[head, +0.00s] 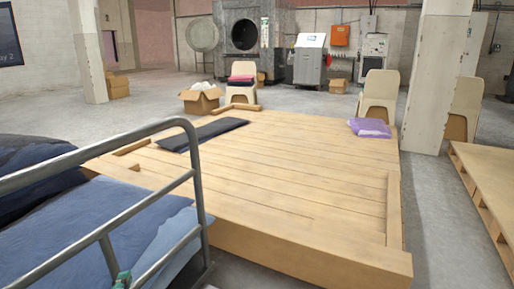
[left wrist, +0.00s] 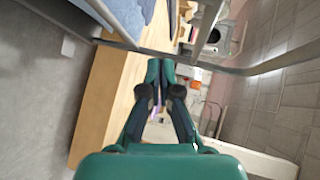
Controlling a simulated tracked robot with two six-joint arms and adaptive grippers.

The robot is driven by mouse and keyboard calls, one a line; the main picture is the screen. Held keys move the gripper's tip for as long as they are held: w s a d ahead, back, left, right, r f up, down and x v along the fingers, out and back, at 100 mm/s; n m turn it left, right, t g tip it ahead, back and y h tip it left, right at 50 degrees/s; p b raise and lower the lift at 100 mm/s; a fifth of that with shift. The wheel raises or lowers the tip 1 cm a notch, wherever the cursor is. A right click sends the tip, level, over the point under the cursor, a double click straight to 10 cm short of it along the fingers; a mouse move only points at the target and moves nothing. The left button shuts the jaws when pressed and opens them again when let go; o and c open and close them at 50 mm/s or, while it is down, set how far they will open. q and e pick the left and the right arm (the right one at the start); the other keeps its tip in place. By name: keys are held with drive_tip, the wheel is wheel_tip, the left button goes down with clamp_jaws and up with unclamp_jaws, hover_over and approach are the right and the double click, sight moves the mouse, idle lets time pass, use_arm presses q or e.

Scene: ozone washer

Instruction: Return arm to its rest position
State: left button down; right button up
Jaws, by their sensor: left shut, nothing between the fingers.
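My left gripper (left wrist: 160,70) shows in the left wrist view with its green fingertips together and nothing between them. Its tips are close to a grey metal rail (left wrist: 225,70) that crosses that view; I cannot tell whether they touch it. In the head view only a small green part (head: 122,280) of my left arm or gripper shows at the bottom left, by the cart's rail (head: 150,205). My right gripper is in neither view.
A cart with blue cloth (head: 70,235) stands at the left. A low wooden platform (head: 285,170) fills the middle, with a dark folded cloth (head: 200,135) and purple cloth (head: 369,128) on it. A pillar (head: 437,80) and a pallet (head: 490,190) are at the right.

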use_arm(q)
drive_tip(key=s+d+f+g+h+p, duration=0.1)
drive_tip(key=d+f+g+h, duration=0.2)
drive_tip(key=f, duration=0.8)
drive_tip(key=s+d+f+g+h, duration=0.1)
drive_tip(key=d+f+g, duration=0.25)
drive_tip(key=f, duration=0.85)
drive_tip(key=s+d+f+n+g+h+p, duration=0.1)
drive_tip(key=s+d+f+n+g+h, duration=0.45)
drive_tip(key=s+d+f+n, duration=0.5)
drive_tip(key=s+d+r+n+p, duration=0.1)
drive_tip(key=s+r+n+p, duration=0.1)
drive_tip(key=r+p, duration=1.5)
drive_tip(key=s+r+n+g+p, duration=0.1)
drive_tip(key=s+r+n+p, duration=0.1)
drive_tip(key=r+p, duration=1.6)
drive_tip(key=p, duration=0.3)
drive_tip(key=shift+s+d+r, duration=0.2)
drive_tip(key=shift+d+r, duration=0.1)
drive_tip(key=shift+d, duration=0.1)
drive_tip(key=shift+f+n, duration=0.1)
drive_tip(key=shift+n, duration=0.15)
